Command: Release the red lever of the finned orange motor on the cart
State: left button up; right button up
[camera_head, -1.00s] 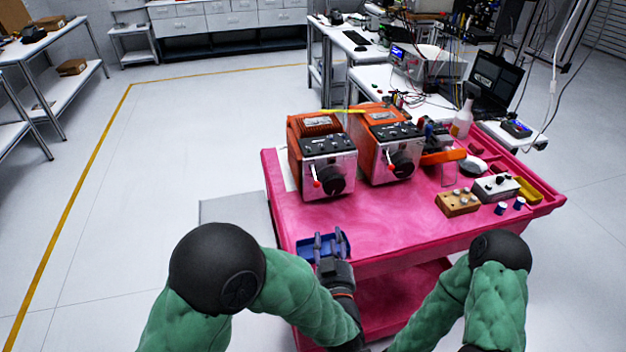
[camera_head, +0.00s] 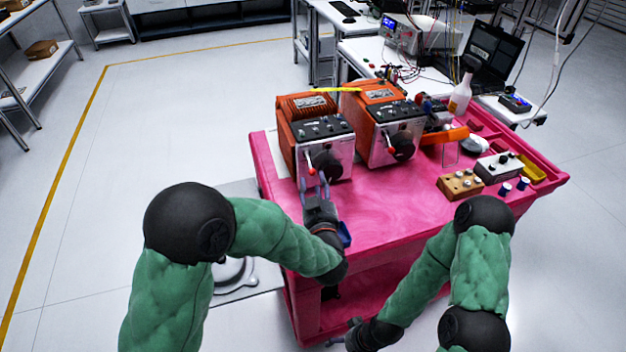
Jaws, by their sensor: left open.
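The finned orange motor (camera_head: 298,108) stands at the left of the pink cart, with ribs on its top and a silver front plate with a dark round knob (camera_head: 328,166). Its small red lever (camera_head: 311,168) is on the left of that front. My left gripper (camera_head: 314,186) is open just in front of and below the lever, its fingers pointing at the motor; whether they touch the lever I cannot tell. My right gripper (camera_head: 341,337) is low at the bottom edge, away from the motor; its fingers are too small to read.
A second orange motor (camera_head: 372,96) with a smoother top and its own red lever stands close on the right. The pink cart (camera_head: 385,205) also carries an orange-handled tool, a spray bottle (camera_head: 461,94) and small boxes.

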aim_at(313, 175)
pick_arm(q)
jog(key=shift+w+a+b, duration=0.2)
jog(key=shift+w+b, duration=0.1)
jog(key=shift+w, duration=1.35)
grip_shut()
jog(key=shift+r, duration=0.1)
